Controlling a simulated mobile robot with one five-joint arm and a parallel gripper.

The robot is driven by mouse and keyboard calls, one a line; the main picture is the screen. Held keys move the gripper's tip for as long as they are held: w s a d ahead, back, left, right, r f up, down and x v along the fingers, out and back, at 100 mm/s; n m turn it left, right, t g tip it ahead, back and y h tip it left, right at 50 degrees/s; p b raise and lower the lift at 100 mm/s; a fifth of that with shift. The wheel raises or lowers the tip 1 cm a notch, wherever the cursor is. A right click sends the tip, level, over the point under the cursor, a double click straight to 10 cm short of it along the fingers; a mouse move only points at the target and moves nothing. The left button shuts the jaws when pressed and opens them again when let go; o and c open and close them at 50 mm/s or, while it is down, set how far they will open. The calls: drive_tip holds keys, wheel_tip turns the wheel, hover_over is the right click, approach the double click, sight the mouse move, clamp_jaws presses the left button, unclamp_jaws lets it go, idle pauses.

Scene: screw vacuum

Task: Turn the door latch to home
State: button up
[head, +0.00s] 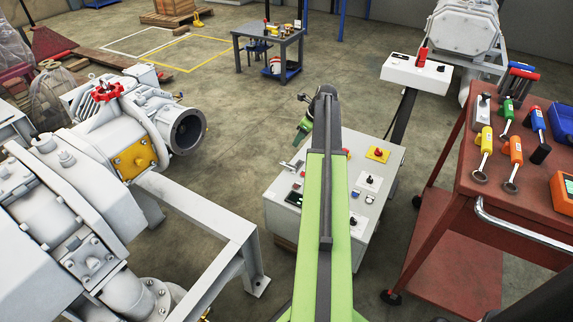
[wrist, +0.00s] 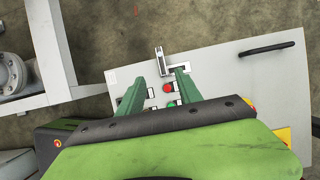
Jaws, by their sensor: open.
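The door latch (wrist: 161,60) is a small silver lever at the edge of the grey cabinet (wrist: 225,70) in the wrist view. A bright metal piece beside it reaches toward my right finger. My gripper (wrist: 159,76) is open, with its two green fingers apart just below the latch in the picture. The right fingertip lies close to the metal piece; I cannot tell whether it touches. In the head view my gripper (head: 303,132) is partly hidden by my arm, above the left edge of the cabinet (head: 345,235).
A black handle (wrist: 283,47) is to the right. In the head view, the pump's grey frame (head: 215,235) stands left and a red tool cart (head: 462,150) right.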

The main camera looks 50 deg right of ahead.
sight(284, 164)
drive_tip(key=b+x, duration=1.4)
drive_tip(key=x, duration=0.2)
drive_tip(key=shift+s+d+f, duration=0.1)
drive_tip(key=shift+s+f, duration=0.05)
drive_tip(key=shift+s, duration=0.05)
drive_tip(key=shift+w+f+b, duration=0.25)
drive_tip(key=shift+f+b, duration=0.05)
drive_tip(key=shift+b, duration=0.15)
drive_tip(key=shift+r, duration=0.1)
clamp_jaws()
